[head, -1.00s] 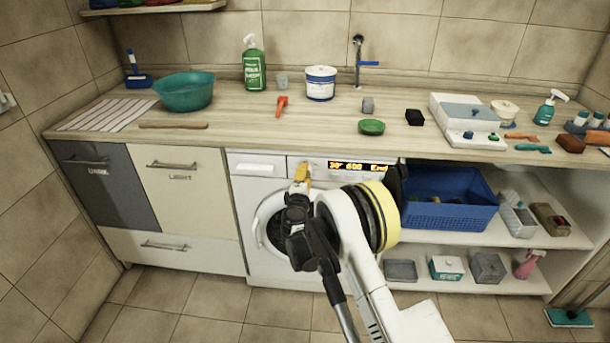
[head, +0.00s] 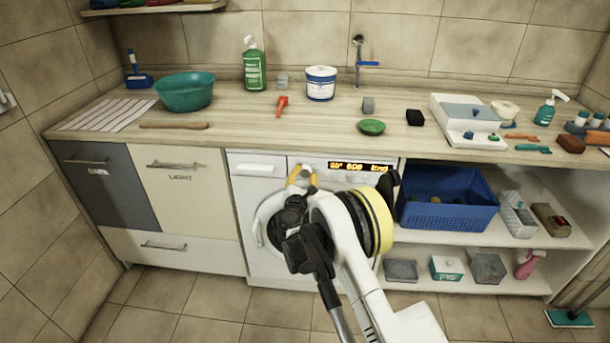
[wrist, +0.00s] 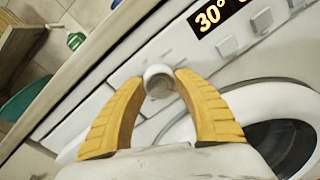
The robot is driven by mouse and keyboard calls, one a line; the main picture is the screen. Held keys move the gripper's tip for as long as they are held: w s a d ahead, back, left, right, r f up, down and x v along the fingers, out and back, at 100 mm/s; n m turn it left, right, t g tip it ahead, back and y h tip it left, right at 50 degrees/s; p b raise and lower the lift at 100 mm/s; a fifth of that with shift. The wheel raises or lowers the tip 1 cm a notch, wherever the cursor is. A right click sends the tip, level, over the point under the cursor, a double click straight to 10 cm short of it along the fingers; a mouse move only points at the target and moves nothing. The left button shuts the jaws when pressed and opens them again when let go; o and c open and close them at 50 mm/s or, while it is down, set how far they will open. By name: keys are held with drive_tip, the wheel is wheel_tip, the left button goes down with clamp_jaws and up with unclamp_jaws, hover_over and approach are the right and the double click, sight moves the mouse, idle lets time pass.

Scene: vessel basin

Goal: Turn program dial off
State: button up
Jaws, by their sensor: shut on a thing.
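The washing machine (head: 262,225) stands under the counter, with a lit display (head: 360,168) at its upper right. The round white program dial (wrist: 159,82) shows in the wrist view between the tips of my yellow fingers. My gripper (wrist: 157,80) is shut on the dial, one finger on each side. In the head view, my gripper (head: 302,170) is at the front panel, left of the display, and the dial is hard to make out there. The display also shows in the wrist view (wrist: 212,15), reading 30°. I cannot read the dial's pointer position.
Panel buttons (wrist: 262,20) sit beside the display. The round door (wrist: 285,140) lies below the panel. The counter (head: 230,125) above holds a teal basin (head: 185,93), bottles and small items. A blue basket (head: 450,210) stands on the shelf at the right.

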drive_tip(key=n, duration=0.5)
drive_tip(key=shift+r+n, duration=0.1)
drive_tip(key=shift+n, duration=0.2)
drive_tip(key=n, duration=0.5)
drive_tip(key=shift+n+t, duration=0.3)
drive_tip(key=shift+t, duration=0.1)
drive_tip(key=n, duration=0.5)
drive_tip(key=shift+n+y, duration=0.4)
drive_tip(key=n, duration=0.6)
drive_tip(key=shift+a, duration=0.1)
drive_tip(key=shift+y, duration=0.3)
drive_tip(key=o, duration=1.2)
drive_tip(key=shift+f, duration=0.2)
